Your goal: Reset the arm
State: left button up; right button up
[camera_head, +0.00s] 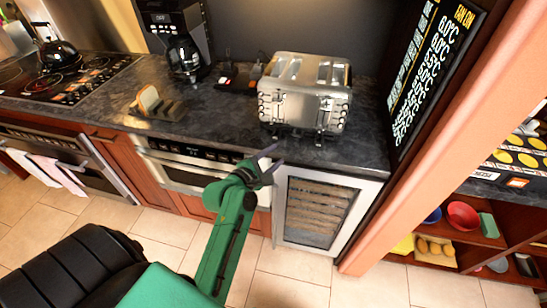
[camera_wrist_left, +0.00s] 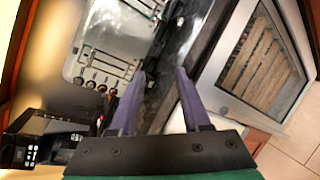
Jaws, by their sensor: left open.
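My left arm is green and reaches up from the bottom of the head view. My left gripper (camera_head: 272,160) is at the front edge of the counter, below the toaster, between the microwave drawer and the wine cooler. In the left wrist view its two purple-grey fingers (camera_wrist_left: 158,88) are apart with nothing held between them. The microwave drawer (camera_head: 190,178) is built in under the counter, left of the gripper, and its front looks closed. My right gripper is not in view.
A silver toaster (camera_head: 304,92) stands on the dark counter (camera_head: 215,120). A coffee maker (camera_head: 180,45) and a bread holder (camera_head: 155,104) are farther left. The glass-fronted wine cooler (camera_head: 318,212) is right of the gripper. Tiled floor (camera_head: 165,222) is open in front.

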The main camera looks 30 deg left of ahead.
pick_arm(q)
jog(key=shift+w, duration=0.1)
jog(key=s+d+f+m+g, duration=0.1)
jog(key=s+f+m+g, duration=0.2)
jog(key=f, duration=0.7)
jog(key=s+d+f+m+g, duration=0.2)
jog(key=s+f+m, duration=0.25)
jog(key=f, duration=0.55)
jog(key=s+d+f+m+g, duration=0.1)
jog(key=s+f+m+g, duration=0.3)
jog(key=f, duration=0.6)
jog(key=s+a+f+m+g, duration=0.1)
jog(key=s+a+f+m, duration=0.1)
jog(key=s+f+m, duration=0.3)
jog(key=s+a+f+m+g+y+b, duration=0.1)
jog(key=s+f+m, duration=0.4)
jog(key=s, duration=0.8)
jog(key=s+a+f+m+g, duration=0.3)
jog(key=s+f+m, duration=0.2)
jog(key=s+f, duration=0.2)
jog(key=shift+s+f+y, duration=0.3)
jog(key=shift+s+f, duration=0.05)
jog(key=shift+s, duration=0.85)
